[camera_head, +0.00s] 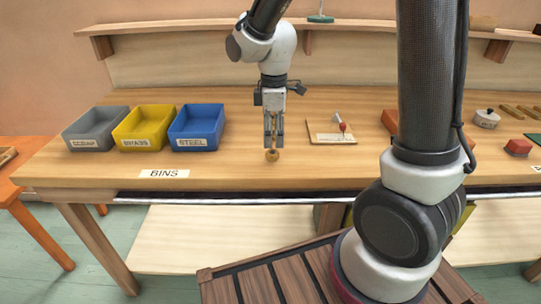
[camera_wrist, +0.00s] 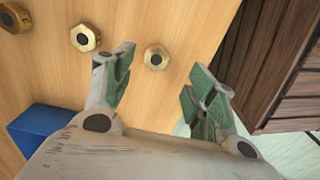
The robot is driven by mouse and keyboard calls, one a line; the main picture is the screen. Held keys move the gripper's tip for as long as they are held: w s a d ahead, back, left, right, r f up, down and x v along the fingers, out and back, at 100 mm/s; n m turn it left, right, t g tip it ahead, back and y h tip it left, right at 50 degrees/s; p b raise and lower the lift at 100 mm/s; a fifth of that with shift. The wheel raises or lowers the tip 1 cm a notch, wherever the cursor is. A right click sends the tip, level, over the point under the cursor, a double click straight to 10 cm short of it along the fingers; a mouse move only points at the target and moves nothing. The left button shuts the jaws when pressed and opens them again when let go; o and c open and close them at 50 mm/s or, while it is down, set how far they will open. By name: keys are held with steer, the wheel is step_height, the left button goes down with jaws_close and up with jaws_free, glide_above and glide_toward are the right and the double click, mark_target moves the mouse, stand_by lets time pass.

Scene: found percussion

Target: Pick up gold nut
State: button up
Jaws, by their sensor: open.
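A gold nut (camera_head: 272,155) lies on the workbench near its front edge, just below my gripper (camera_head: 273,142) in the head view. The wrist view shows several-sided nuts in a row: a pale gold nut (camera_wrist: 156,57), a gold nut (camera_wrist: 85,37) and a darker brown-gold nut (camera_wrist: 12,18) at the corner. My gripper (camera_wrist: 161,75) is open and empty, pointing down above the bench. In the wrist view the pale nut appears between the two fingertips, apart from both. In the head view the other nuts are hidden behind the gripper or cannot be made out.
Grey (camera_head: 95,128), yellow (camera_head: 145,128) and blue (camera_head: 197,127) bins stand left of my gripper. A tray (camera_head: 322,137) with a small red-tipped item lies to its right. A shelf (camera_head: 350,28) runs along the wall. Bare bench lies between bins and gripper.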

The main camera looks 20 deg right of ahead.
mark_target(272, 152)
steer(key=f, duration=0.6)
steer(key=shift+w, duration=0.3)
steer(key=c, duration=1.2)
